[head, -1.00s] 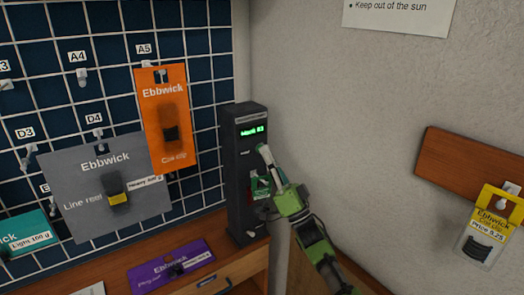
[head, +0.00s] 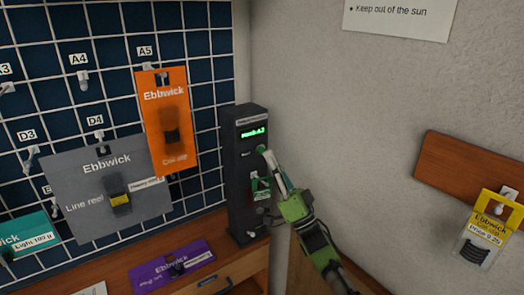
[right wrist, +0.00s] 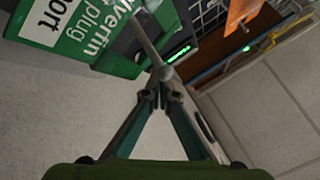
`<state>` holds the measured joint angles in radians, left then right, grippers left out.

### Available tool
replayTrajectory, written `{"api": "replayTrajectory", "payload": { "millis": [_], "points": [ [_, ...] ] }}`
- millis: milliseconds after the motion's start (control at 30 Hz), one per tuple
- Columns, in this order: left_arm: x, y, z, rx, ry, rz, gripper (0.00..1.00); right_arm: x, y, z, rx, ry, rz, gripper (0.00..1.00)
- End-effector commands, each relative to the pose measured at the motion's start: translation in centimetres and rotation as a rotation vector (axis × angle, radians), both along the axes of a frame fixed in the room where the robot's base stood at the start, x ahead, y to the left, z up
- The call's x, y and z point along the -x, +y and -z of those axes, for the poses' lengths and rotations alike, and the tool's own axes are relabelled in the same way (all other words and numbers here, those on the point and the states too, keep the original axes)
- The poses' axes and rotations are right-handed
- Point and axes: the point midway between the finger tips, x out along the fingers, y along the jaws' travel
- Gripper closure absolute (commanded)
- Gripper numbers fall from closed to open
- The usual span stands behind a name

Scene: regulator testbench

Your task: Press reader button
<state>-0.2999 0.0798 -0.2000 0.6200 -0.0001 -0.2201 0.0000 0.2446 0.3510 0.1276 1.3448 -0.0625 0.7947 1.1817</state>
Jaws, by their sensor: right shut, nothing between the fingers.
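The reader (head: 237,175) is a tall dark post in the corner, with a lit green text display (head: 253,132) near its top. A small green spot (head: 261,149), which looks like the button, shows below the display. My right gripper (head: 267,158) is shut and empty, its tips close in front of that spot; I cannot tell whether they touch it. In the right wrist view the closed fingertips (right wrist: 163,74) lie just below the reader's green display (right wrist: 178,53). A green card (head: 260,188) sits at the reader's front, partly behind my gripper. My left gripper is not in view.
A wire grid (head: 205,60) on the left holds an orange card (head: 166,95), a grey card (head: 85,205) and a teal card (head: 25,238). A purple card (head: 172,265) lies on the wooden bench. A yellow packet (head: 488,225) hangs on the right wall.

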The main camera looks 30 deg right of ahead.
Motion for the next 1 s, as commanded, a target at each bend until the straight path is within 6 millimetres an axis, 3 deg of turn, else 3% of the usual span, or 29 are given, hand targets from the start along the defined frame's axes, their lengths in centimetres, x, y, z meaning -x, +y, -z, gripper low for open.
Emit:
{"api": "replayTrajectory", "payload": {
  "millis": [500, 1000],
  "points": [
    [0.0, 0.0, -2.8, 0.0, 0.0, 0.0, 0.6, 4.6, -0.4, -0.2, 0.0, 0.001, 0.001, 1.0],
    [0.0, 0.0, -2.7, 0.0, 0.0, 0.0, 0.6, 4.8, -0.4, 0.0, 0.0, 0.0, 0.0, 1.0]
  ]
}}
